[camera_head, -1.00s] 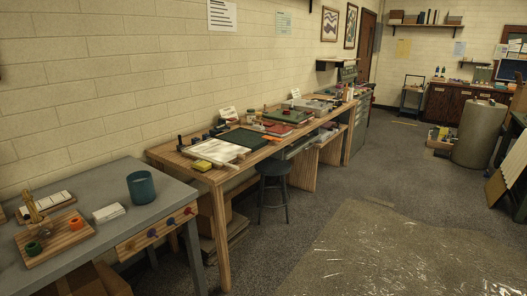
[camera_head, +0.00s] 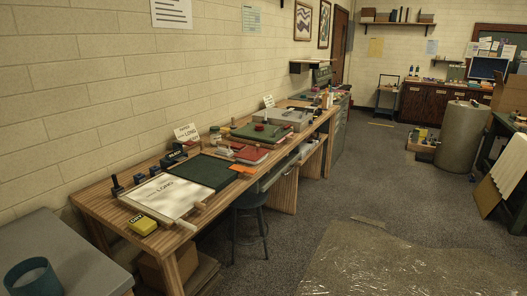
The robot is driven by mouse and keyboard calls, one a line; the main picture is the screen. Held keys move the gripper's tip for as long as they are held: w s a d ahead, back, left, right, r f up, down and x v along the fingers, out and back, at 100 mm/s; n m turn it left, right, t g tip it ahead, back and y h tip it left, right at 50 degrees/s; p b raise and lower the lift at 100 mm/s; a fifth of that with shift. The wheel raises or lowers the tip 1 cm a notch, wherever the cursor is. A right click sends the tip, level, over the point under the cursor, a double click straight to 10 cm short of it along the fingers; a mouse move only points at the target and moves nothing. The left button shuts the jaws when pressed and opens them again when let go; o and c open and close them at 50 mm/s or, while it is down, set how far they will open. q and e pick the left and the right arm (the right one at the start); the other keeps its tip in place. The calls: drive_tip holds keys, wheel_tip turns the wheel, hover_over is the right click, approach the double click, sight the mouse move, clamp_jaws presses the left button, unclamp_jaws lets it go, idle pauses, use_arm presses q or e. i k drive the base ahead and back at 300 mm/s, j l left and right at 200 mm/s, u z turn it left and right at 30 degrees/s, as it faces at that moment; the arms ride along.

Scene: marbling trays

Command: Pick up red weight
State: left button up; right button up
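A small red object (camera_head: 259,127), which looks like the red weight, sits on a dark green board (camera_head: 243,131) on the long wooden bench along the left wall. It is small at this distance and its shape is hard to make out. A flat red piece (camera_head: 250,154) lies just in front of the green board. Neither of my grippers shows in the view.
The wooden bench (camera_head: 98,213) also holds a white sheet, a dark green mat (camera_head: 203,172) and a yellow block (camera_head: 142,224). A stool (camera_head: 250,205) stands against the bench.

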sight(259, 127)
drive_tip(key=i, duration=1.45)
drive_tip(key=i+l+u, duration=0.1)
drive_tip(key=u, duration=0.3)
drive_tip(key=i+l+u, duration=0.1)
drive_tip(key=u, duration=0.3)
drive_tip(key=i+l+u, duration=0.2)
drive_tip(key=l, duration=0.3)
drive_tip(key=l+u, duration=0.15)
drive_tip(key=l, duration=0.35)
drive_tip(key=i+l+u, duration=0.1)
drive_tip(key=l, duration=0.6)
drive_tip(key=i+l, duration=0.15)
drive_tip(key=l, duration=0.55)
drive_tip(key=i+l+u, duration=0.15)
drive_tip(key=l, duration=0.55)
drive_tip(key=i+l, duration=0.1)
drive_tip(key=l, duration=0.6)
drive_tip(key=u, duration=0.05)
